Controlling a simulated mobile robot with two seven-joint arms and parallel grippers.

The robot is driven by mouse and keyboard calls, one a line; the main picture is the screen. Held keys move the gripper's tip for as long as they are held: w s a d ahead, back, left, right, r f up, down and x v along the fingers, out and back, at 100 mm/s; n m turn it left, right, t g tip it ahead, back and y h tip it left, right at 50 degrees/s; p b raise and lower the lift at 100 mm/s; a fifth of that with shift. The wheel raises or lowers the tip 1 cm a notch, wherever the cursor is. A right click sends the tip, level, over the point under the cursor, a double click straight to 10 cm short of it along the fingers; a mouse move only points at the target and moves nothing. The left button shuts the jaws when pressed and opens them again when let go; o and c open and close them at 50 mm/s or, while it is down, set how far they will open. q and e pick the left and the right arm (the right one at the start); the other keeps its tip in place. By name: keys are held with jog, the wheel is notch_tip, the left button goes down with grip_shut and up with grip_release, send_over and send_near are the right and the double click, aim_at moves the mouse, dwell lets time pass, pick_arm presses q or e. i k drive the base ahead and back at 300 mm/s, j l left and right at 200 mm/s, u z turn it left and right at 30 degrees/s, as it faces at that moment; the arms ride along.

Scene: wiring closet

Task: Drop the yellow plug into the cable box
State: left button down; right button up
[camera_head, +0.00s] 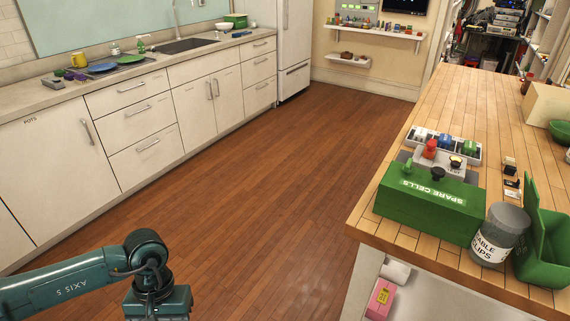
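I cannot make out a yellow plug for certain; a small black piece with a yellowish top (455,162) stands on a grey plate on the wooden counter, behind a closed green box marked SPARE CELLS (430,208). No box with a readable cable box label shows. An open green box (547,262) with a raised lid stands at the right edge; its inside is mostly hidden. My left arm (75,283) comes in at the lower left over the floor, far from the counter; its fingers are out of view below. My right gripper is not in view.
A white tray (470,156) holds several small colored pieces beside a red piece (430,148). A pink box (381,299) lies on the shelf below. The floor (280,190) is clear.

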aim_at(536, 273)
jog(key=z, duration=1.5)
